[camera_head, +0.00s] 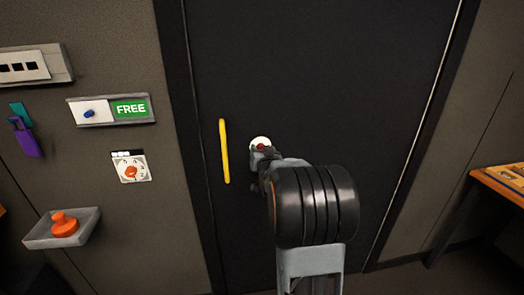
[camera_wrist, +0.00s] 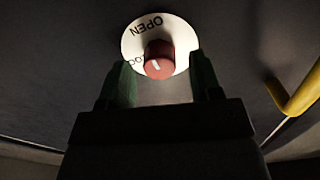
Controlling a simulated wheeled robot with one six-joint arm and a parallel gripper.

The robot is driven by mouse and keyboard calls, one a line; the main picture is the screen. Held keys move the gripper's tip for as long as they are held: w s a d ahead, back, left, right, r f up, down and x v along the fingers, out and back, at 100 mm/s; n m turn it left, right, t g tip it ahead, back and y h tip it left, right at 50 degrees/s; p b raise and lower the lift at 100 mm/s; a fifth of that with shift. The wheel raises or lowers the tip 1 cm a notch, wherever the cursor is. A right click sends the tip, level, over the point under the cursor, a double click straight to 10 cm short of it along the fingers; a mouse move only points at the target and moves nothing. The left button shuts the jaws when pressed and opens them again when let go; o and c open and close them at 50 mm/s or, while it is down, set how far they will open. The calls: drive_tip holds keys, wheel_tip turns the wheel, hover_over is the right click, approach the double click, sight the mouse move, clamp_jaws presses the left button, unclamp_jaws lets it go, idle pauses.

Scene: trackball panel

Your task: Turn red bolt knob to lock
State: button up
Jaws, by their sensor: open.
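The red bolt knob (camera_wrist: 158,62) sits on a round white plate (camera_wrist: 132,40) on the dark door. The plate carries the words OPEN and LOCK, the latter partly hidden. A white mark on the knob's face points toward the lower left in the wrist view. My gripper (camera_wrist: 163,82) is open, with one green finger on each side just short of the knob; I cannot tell whether either touches it. In the head view the knob (camera_head: 261,147) and plate (camera_head: 256,141) show just beyond my gripper (camera_head: 262,155), which partly covers them.
A yellow door handle (camera_head: 224,150) stands left of the knob; it is at the right in the wrist view (camera_wrist: 297,92). A wooden table (camera_head: 497,182) is at the right.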

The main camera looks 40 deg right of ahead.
drive_tip(key=shift+w+d, duration=0.1)
drive_tip(key=shift+w, duration=0.15)
drive_tip(key=c, duration=0.9)
